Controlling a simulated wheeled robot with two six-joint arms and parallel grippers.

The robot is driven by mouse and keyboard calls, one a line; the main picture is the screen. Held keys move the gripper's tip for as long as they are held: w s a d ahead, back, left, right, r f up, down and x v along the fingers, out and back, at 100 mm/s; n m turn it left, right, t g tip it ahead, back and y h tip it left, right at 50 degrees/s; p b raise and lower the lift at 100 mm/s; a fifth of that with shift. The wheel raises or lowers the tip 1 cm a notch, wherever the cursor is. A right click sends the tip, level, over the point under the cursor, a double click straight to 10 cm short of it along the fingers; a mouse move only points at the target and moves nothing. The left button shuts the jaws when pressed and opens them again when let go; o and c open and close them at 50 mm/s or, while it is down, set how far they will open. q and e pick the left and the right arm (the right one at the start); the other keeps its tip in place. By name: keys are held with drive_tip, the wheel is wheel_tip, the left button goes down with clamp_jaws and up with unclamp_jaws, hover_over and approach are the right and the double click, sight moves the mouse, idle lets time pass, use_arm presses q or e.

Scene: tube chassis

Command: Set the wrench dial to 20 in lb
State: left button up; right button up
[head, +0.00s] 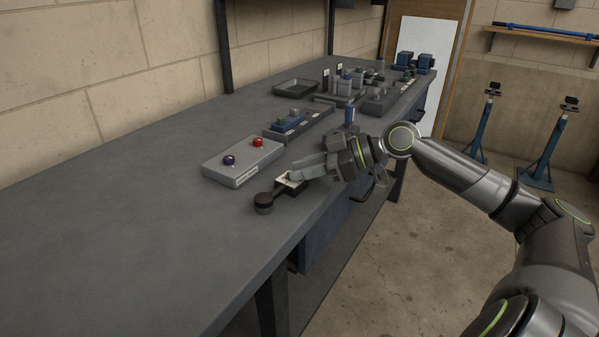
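A dark tool with a round black end (264,204) lies near the front edge of the workbench; I take it for the wrench. A small white-faced part (288,183) joins it, partly covered by my fingers. Its markings and dial setting are too small to read. My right gripper (296,175) reaches in from the right, with its grey fingertips at the white-faced part. I cannot tell whether they touch it, or whether they are closed on anything. The rest of the tool is hidden behind the gripper. My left gripper is not in view.
The grey workbench (130,220) is clear at the left. Behind the tool stands a grey box (243,163) with a purple and a red knob. A dark tray (298,117) with blue and green parts and an empty tray (297,88) are farther back.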

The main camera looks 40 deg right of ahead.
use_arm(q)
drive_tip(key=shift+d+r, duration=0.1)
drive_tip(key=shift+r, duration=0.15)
use_arm(e)
drive_tip(key=shift+w+a+f, duration=0.2)
drive_tip(key=shift+w+a, duration=0.2)
drive_tip(key=shift+c, duration=0.4)
clamp_jaws()
